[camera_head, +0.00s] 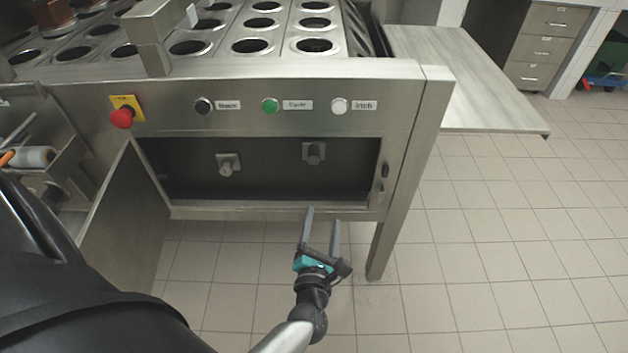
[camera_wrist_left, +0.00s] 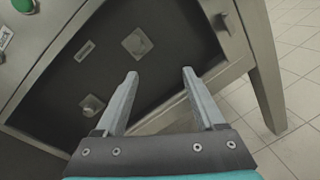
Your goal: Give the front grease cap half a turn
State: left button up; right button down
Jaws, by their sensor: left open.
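Two grey knob-like caps on square plates sit on the back wall of the open compartment under the machine's panel. The left cap (camera_head: 228,165) and the right cap (camera_head: 314,152) both show in the head view; I cannot tell which is the front grease cap. In the left wrist view the right cap (camera_wrist_left: 138,43) is ahead of the fingertips, and the left cap (camera_wrist_left: 92,105) is left of the left finger. My left gripper (camera_head: 322,215) is open and empty at the compartment's lower edge, apart from both caps. It also shows in the wrist view (camera_wrist_left: 160,73). My right gripper is not in view.
The compartment door (camera_head: 125,215) hangs open at left. A red stop button (camera_head: 122,118), a black, a green (camera_head: 270,105) and a white button line the panel above. A latch (camera_head: 384,170) is on the right frame, beside a leg (camera_head: 398,225). Floor below is clear.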

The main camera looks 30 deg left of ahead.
aim_at(314, 161)
pick_arm(q)
jog(key=w+a+n+y+b, duration=0.1)
jog(key=w+a, duration=0.2)
jog(key=w+a+r+n+b, duration=0.1)
jog(key=w+a+n, duration=0.1)
jog(key=w+a, duration=0.1)
jog(key=w+a+r+n+y+b, duration=0.1)
jog(key=w+a+n, duration=0.1)
jog(key=w, duration=0.3)
jog(key=shift+w+a+r+g+y, duration=0.2)
jog(key=shift+a+g+y, duration=0.1)
jog(key=shift+a, duration=0.3)
jog(key=shift+x, duration=0.95)
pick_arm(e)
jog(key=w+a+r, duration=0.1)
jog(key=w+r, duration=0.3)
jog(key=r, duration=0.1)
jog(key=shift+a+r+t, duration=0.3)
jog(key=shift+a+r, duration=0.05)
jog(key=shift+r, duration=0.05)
pick_arm(q)
jog(key=shift+c, duration=0.4)
grip_shut()
